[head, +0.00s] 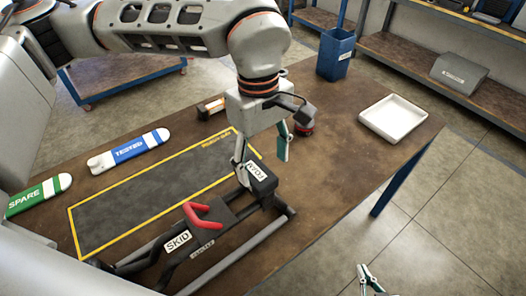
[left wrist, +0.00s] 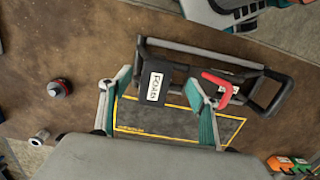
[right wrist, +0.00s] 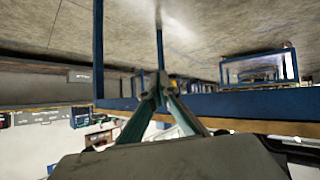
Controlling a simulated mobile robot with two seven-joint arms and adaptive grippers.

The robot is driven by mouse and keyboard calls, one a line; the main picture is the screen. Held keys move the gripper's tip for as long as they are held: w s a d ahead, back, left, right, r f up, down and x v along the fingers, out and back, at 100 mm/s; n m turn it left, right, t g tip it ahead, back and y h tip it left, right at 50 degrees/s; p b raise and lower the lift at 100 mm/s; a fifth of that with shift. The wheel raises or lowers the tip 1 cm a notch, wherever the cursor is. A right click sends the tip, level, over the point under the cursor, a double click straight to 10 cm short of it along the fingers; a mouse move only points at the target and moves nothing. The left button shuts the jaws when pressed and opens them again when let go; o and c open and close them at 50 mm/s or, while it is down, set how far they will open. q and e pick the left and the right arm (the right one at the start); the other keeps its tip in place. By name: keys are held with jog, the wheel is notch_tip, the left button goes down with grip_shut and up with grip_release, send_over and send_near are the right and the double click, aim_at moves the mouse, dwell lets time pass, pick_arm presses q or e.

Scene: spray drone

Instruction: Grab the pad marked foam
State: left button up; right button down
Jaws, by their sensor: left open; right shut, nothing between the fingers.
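The dark pad marked FOAM (head: 262,181) sits at the far end of the black skid (head: 222,222) with the red handle (head: 203,216). It also shows in the left wrist view (left wrist: 153,84), its white label facing up. My left gripper (head: 263,158) is open above the pad; in the left wrist view its fingertips (left wrist: 160,82) lie on either side of the pad. I cannot tell whether they touch it. My right gripper (head: 370,277) is shut and empty, off the table's front right side; its closed fingertips (right wrist: 159,92) show in the right wrist view.
A yellow-bordered dark mat (head: 135,205) lies behind the skid. Blue TESTED (head: 130,150) and green SPARE (head: 38,195) pieces lie at left. A white tray (head: 393,118), a blue bin (head: 335,54) and a dark red-banded round object (head: 303,128) stand on the table.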

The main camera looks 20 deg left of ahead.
aim_at(255, 171)
pick_arm(q)
jog(key=shift+w+a+r+y, duration=0.3)
jog(key=shift+w+a+r, duration=0.1)
jog(key=shift+w+a, duration=0.4)
jog(key=shift+w+a+t, duration=0.2)
jog(key=shift+w+t, duration=0.1)
notch_tip(255, 171, down, 2)
jog(key=shift+s+f, duration=0.1)
jog(key=shift+f, duration=0.15)
jog(key=f, duration=0.1)
jog(key=f+p, duration=0.1)
jog(key=f, duration=0.2)
jog(key=shift+a+f, duration=0.15)
jog(key=shift+a, duration=0.15)
jog(key=shift+f, duration=0.4)
pick_arm(e)
jog(key=shift+w+r, duration=0.3)
jog(key=shift+r, duration=0.4)
pick_arm(q)
jog(key=c, duration=0.8)
pick_arm(e)
jog(key=shift+s+f, duration=0.1)
jog(key=shift+f, duration=0.1)
